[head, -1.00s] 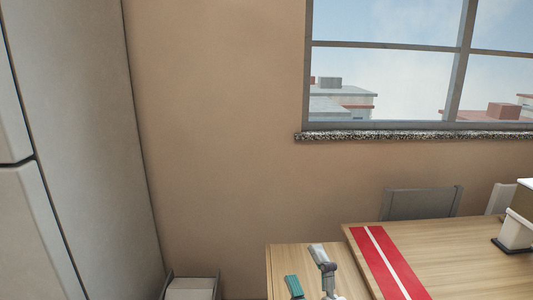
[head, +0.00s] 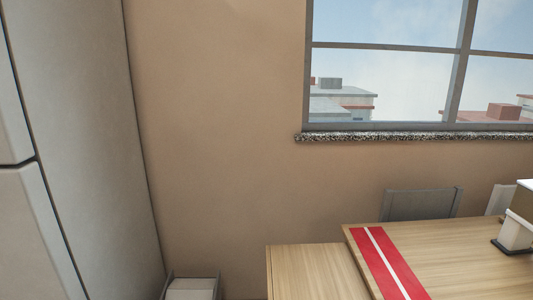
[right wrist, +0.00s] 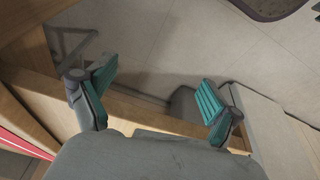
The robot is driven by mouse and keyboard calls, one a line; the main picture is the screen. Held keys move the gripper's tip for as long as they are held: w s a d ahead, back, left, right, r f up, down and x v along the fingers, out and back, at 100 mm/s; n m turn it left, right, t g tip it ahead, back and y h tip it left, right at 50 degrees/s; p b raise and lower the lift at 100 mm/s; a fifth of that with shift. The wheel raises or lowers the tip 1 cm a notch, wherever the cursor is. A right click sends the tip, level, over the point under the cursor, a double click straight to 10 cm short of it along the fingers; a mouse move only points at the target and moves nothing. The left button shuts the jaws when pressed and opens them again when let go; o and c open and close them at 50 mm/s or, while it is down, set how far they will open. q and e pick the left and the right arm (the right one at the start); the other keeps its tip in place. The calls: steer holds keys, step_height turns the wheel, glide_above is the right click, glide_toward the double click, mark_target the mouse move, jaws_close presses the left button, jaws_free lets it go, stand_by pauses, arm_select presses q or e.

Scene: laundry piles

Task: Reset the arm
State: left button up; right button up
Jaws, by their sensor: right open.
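My right gripper (right wrist: 155,103) shows in the right wrist view. Its two teal-padded fingers are spread wide apart, with nothing between them. Below the fingers are a wooden edge and a pale tiled floor. Neither gripper shows in the head view now.
In the head view a wooden table (head: 470,262) with a red-and-white runner (head: 390,265) stands at the lower right, beside a lower wooden surface (head: 305,270). A grey chair (head: 421,204) is behind it. A tall grey cabinet (head: 75,130) fills the left. A white bin (head: 192,288) stands at the bottom.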

step_height(320, 180, down, 21)
steer(key=s+g+p, duration=0.1)
steer(key=s, duration=0.2)
steer(key=s+d+f+g+p, duration=0.1)
steer(key=s+d+f, duration=0.2)
steer(key=s+f, duration=1)
steer(key=s, duration=0.3)
steer(key=shift+f, duration=0.4)
